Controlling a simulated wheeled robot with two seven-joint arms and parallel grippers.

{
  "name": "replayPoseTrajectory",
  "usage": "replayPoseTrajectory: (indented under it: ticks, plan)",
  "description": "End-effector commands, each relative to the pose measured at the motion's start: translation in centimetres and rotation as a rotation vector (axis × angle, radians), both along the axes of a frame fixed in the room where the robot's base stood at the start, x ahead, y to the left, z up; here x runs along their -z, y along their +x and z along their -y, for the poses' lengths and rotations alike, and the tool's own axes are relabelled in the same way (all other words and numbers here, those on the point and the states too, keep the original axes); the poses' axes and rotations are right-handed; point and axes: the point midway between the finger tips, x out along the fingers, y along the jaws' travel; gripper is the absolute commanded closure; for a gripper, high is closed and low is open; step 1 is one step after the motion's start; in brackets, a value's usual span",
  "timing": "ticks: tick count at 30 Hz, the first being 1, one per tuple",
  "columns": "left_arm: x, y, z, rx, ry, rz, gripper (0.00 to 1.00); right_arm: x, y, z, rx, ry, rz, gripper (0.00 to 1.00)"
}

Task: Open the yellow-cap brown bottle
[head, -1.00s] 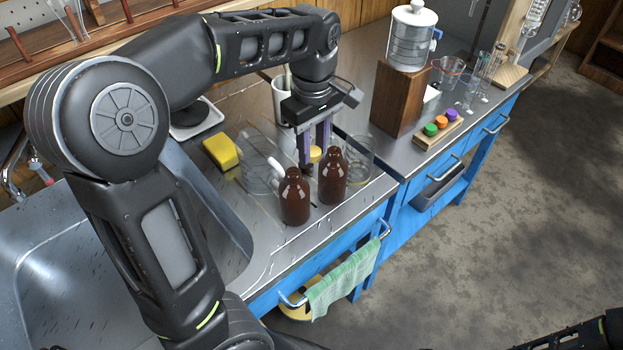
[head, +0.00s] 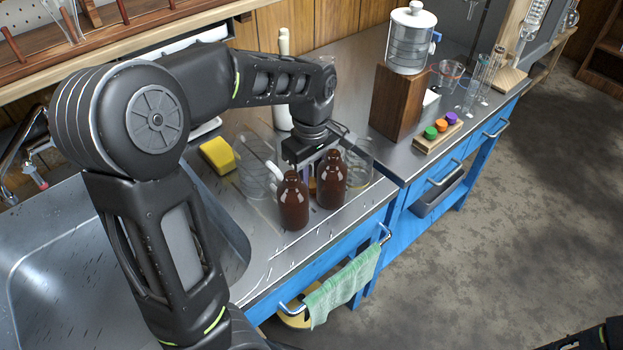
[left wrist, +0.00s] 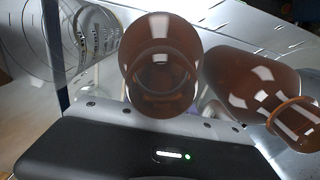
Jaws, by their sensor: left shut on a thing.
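Two brown bottles stand upright near the counter's front edge, the left bottle (head: 293,204) and the right bottle (head: 332,182). No cap shows on either. Both also show in the left wrist view, one with its round end towards the camera (left wrist: 160,70), the other slanted at right (left wrist: 250,90). My left gripper (head: 311,182) points down just behind the bottles, its fingers partly hidden by them. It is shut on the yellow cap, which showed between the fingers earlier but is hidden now. The wrist view does not show the fingertips clearly. My right gripper is out of view.
Clear glass beakers stand left (head: 253,170) and right (head: 362,158) of the bottles. A yellow sponge (head: 217,155) lies by the sink (head: 60,250). Green, orange and purple caps sit on a wooden holder (head: 437,137). A wooden block (head: 398,100) stands behind at right.

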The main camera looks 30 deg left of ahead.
Motion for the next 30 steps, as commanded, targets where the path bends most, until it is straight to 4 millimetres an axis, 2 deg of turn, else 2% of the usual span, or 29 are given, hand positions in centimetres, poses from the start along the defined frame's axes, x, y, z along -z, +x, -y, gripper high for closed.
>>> replayPoseTrajectory:
  ticks: [10, 11, 18, 26, 30]
  plan:
    - [0.29, 0.0, 0.0, 0.0, 0.0, 0.0, 1.0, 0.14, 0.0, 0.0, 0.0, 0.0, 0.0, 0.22]
    - [0.3, 0.0, 0.0, 0.0, 0.0, 0.0, 0.69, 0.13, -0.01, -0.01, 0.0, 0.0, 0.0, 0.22]
    - [0.22, 0.01, 0.0, 0.001, 0.0, 0.0, 0.5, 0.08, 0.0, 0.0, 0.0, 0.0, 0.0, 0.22]
    - [0.16, 0.02, 0.01, 0.001, 0.0, 0.001, 0.48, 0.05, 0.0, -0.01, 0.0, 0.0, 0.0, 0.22]
    - [-0.48, 0.07, 0.01, 0.001, 0.0, 0.003, 0.48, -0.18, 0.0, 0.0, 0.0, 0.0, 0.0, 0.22]
